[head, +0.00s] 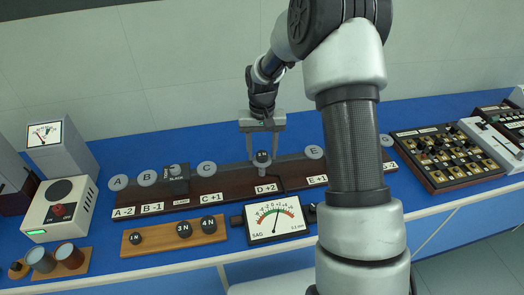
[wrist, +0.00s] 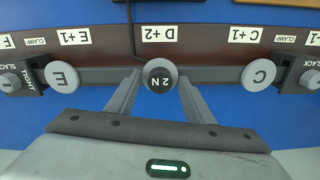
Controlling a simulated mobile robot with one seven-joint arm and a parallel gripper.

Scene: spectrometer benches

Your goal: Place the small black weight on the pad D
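The small black weight (head: 262,157), marked 2 N, stands upright at the D +2 place on the dark beam. In the wrist view the weight (wrist: 160,79) sits over the round grey pad D (wrist: 160,63), which shows only as a thin rim around it. My gripper (head: 263,155) points down over the beam, with one finger on each side of the weight. In the wrist view my gripper's fingers (wrist: 160,82) stand apart, with a narrow gap between each finger and the weight. The gripper looks open.
Grey pads A (head: 118,182), B (head: 147,177), C (head: 206,169) and E (head: 314,152) line the beam. A dark clamp (head: 178,180) stands between B and C. A wooden rack (head: 159,241) holds more black weights in front. The SAG meter (head: 275,219) stands before D.

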